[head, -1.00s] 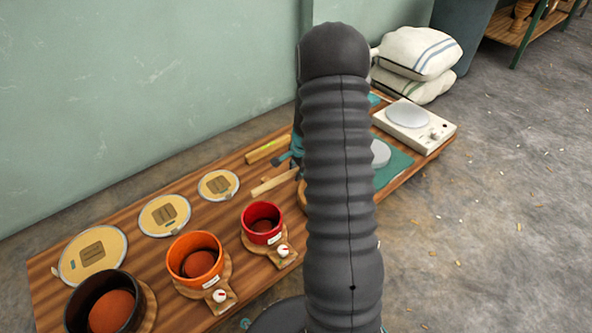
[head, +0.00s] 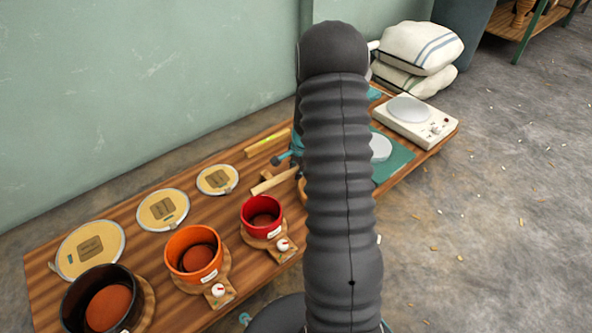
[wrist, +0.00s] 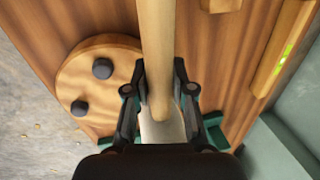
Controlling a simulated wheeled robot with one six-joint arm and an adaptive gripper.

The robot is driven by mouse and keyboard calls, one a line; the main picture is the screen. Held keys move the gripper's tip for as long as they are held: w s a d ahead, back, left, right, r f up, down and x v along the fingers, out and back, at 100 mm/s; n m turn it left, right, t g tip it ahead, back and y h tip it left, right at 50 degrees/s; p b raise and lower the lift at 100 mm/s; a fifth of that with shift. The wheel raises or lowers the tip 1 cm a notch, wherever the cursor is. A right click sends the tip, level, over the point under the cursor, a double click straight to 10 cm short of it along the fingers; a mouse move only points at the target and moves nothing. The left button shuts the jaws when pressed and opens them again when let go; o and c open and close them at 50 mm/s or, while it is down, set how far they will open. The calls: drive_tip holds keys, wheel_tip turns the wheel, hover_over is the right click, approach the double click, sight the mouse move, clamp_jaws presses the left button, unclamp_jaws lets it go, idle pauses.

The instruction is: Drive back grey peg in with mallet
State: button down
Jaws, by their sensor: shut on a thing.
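My gripper (wrist: 160,98) is shut on a pale wooden handle (wrist: 157,45), taken to be the mallet's, in the wrist view. The handle runs up out of the top of the picture, and no mallet head shows. Two dark grey pegs stand in a round wooden board (wrist: 75,78) left of the gripper: an upper peg (wrist: 102,68) and a lower peg (wrist: 79,108). Both are apart from the gripper. I cannot tell how deep they sit. In the head view my arm hides the gripper and most of the board.
Drum shells in black (head: 75,297), orange (head: 194,255) and red (head: 262,215) stand on the wooden bench (head: 50,243) with round skins behind them. A white scale (head: 418,120) and sacks (head: 420,48) are at the far right. The wall (head: 150,80) runs behind.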

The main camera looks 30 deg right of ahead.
drive_tip(key=shift+r, duration=0.1)
drive_tip(key=p+v, duration=0.2)
drive_tip(key=w+p+v, duration=0.1)
drive_tip(key=p+v, duration=0.1)
drive_tip(key=v, duration=0.1)
drive_tip(key=shift+a, duration=0.1)
drive_tip(key=shift+s+b+x, duration=0.2)
drive_tip(key=shift+b+x, duration=0.5)
drive_tip(key=shift+x, duration=0.15)
drive_tip(key=shift+s+b+x, duration=0.15)
drive_tip(key=shift+b+x, duration=0.5)
drive_tip(key=shift+x, duration=0.2)
drive_tip(key=shift+s+b+x, duration=0.25)
drive_tip(key=shift+b+x, duration=0.8)
drive_tip(key=shift+x, duration=0.1)
drive_tip(key=shift+r+p, duration=0.3)
drive_tip(key=shift+p, duration=0.05)
